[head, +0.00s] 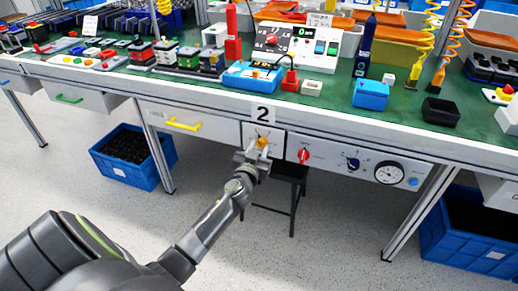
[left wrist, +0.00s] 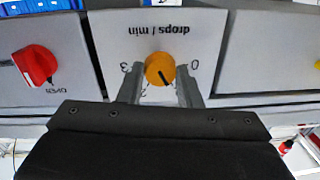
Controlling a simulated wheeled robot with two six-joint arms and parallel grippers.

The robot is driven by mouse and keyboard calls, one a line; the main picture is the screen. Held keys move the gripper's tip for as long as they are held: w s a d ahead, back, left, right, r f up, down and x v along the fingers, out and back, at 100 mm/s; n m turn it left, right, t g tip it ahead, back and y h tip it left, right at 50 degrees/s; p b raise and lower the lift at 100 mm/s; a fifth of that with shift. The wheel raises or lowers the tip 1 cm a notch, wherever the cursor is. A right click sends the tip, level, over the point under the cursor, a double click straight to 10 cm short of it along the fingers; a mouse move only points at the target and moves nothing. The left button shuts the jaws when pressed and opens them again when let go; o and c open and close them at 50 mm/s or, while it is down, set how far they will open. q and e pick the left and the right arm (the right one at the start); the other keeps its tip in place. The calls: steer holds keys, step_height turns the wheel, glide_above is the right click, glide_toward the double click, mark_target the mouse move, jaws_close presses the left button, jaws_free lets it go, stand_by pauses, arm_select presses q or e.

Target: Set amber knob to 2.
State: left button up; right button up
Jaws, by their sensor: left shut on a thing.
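The amber knob (head: 262,142) sits on a small light panel at the table's front edge. In the left wrist view the amber knob (left wrist: 159,69) has a dark pointer line running down and slightly right. Its dial is upside down there, with "drops / min" above, "3" at left and "0" at right. A partly hidden figure, perhaps 2, shows below left. My left gripper (head: 258,153) is at the knob, its fingers (left wrist: 158,86) on either side and shut on it. Lower dial marks are partly hidden. My right gripper is not in view.
A red knob (head: 304,155), a blue-black knob (head: 353,163) and a gauge (head: 389,173) are to the right. A yellow-handled drawer (head: 184,125) is to the left. A dark stool (head: 291,181) stands beneath.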

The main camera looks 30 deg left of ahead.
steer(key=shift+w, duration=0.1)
arm_select(q)
steer(key=shift+f+m+b, duration=0.1)
steer(key=shift+m+b, duration=0.25)
steer(key=shift+m, duration=0.55)
steer(key=m, duration=0.3)
steer(key=shift+b, duration=0.35)
steer(key=m, duration=0.4)
steer(key=shift+m+t, duration=0.3)
steer(key=shift+m, duration=0.9)
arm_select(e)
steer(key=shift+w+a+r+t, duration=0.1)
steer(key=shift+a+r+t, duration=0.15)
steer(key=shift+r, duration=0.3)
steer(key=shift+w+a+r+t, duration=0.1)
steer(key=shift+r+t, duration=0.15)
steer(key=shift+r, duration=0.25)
arm_select(q)
steer(key=shift+m, duration=0.4)
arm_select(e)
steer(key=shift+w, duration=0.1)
